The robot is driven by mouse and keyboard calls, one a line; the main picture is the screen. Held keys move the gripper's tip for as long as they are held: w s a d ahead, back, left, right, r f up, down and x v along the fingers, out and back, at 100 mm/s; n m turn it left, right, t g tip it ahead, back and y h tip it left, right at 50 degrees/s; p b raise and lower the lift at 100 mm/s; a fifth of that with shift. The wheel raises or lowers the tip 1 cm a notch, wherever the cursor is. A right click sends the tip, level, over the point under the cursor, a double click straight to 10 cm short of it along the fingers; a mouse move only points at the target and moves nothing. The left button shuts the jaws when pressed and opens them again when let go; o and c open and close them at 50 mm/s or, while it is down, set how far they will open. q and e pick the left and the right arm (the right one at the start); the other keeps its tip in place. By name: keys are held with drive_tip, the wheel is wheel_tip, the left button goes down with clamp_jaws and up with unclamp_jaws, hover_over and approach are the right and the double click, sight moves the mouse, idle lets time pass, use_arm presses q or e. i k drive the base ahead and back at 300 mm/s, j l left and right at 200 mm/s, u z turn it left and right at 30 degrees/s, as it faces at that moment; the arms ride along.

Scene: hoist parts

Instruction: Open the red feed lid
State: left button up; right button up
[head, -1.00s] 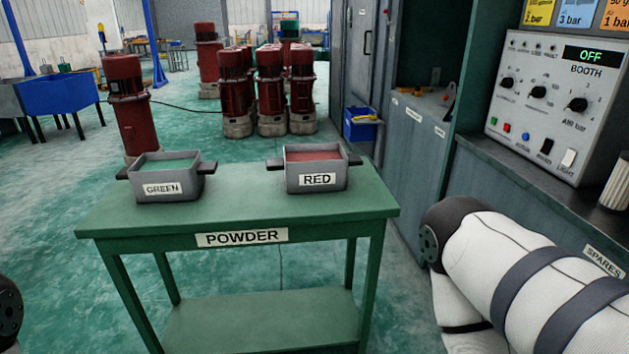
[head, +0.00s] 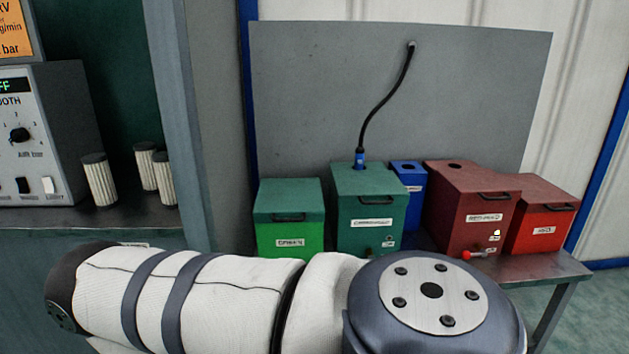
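A dark red box (head: 478,222) stands toward the right of a metal table, its small label hard to read but resembling "RED FEED". Its lid (head: 465,177) lies shut on top, with a round dark hole near the back and a dark handle (head: 493,196) at the front edge. A red knob (head: 467,255) sticks out low on its front. A brighter red box (head: 541,230) stands beside it on the right, also lidded and shut. Neither gripper is in view; one of my arms crosses the bottom of the picture in front of the table.
A bright green box (head: 290,230), a darker green box (head: 370,235) and a small blue box (head: 409,185) share the table (head: 560,267). A black hose (head: 386,98) runs from the grey panel (head: 320,90) into the darker green box's top. White ribbed cylinders (head: 98,180) stand left.

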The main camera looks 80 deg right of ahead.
sight(485, 185)
drive_tip(key=z, duration=3.5)
